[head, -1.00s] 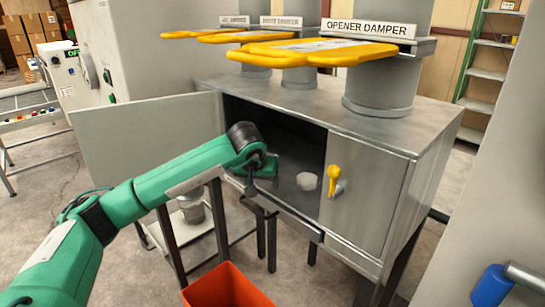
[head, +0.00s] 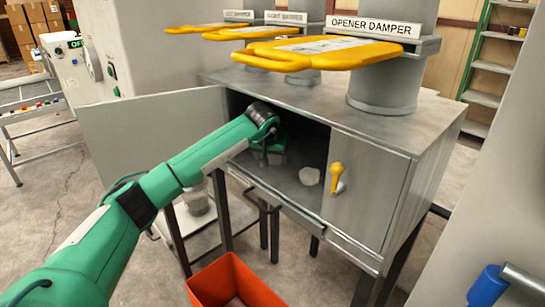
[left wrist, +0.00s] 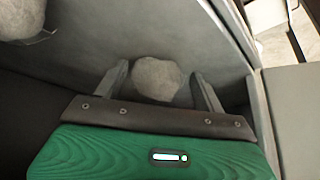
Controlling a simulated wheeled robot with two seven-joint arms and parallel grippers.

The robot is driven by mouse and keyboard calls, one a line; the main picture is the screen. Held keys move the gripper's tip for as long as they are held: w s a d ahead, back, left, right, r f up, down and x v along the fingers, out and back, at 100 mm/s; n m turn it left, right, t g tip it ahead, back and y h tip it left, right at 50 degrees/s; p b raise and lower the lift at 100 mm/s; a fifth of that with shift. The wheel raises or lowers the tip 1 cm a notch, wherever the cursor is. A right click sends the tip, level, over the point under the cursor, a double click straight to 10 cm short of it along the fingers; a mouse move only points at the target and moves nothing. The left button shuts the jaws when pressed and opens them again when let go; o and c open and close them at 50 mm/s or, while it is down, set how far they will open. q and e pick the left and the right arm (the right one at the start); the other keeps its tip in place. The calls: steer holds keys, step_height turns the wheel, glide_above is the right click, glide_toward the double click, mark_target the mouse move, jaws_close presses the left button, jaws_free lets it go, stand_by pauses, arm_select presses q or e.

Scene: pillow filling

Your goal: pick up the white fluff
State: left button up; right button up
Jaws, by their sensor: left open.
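A white fluff clump (head: 309,175) lies on the floor of the open metal cabinet (head: 385,200). My left gripper (head: 266,158) is inside the cabinet opening, to the left of that clump; its fingers are hard to make out there. In the left wrist view my left gripper (left wrist: 160,86) is open, with a greyish-white clump (left wrist: 156,77) lying between and just beyond its fingers, not clasped. A second pale clump (left wrist: 18,18) shows at the upper left corner. I cannot tell which of these is the one in the head view. My right gripper is not in view.
The cabinet's door (head: 150,150) stands open to the left. The right front panel with a yellow handle (head: 337,174) is shut. An orange bin (head: 232,285) stands below the opening. Yellow damper plates (head: 330,53) are above the cabinet top.

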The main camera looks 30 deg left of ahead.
arm_select(q)
steer(key=shift+w+a, duration=0.2)
steer(key=shift+w, duration=0.85)
steer(key=shift+w+f+p, duration=0.2)
steer(key=shift+f+p, duration=0.05)
steer(key=shift+p, duration=0.15)
steer(key=shift+w+a+f, duration=0.1)
steer(key=shift+f, duration=0.2)
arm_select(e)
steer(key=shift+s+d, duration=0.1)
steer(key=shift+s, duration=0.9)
arm_select(q)
steer(key=c, duration=1.1)
steer(key=shift+o, duration=0.2)
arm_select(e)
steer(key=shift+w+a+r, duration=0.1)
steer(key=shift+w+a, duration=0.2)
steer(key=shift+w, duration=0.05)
arm_select(q)
steer(key=shift+r, duration=0.1)
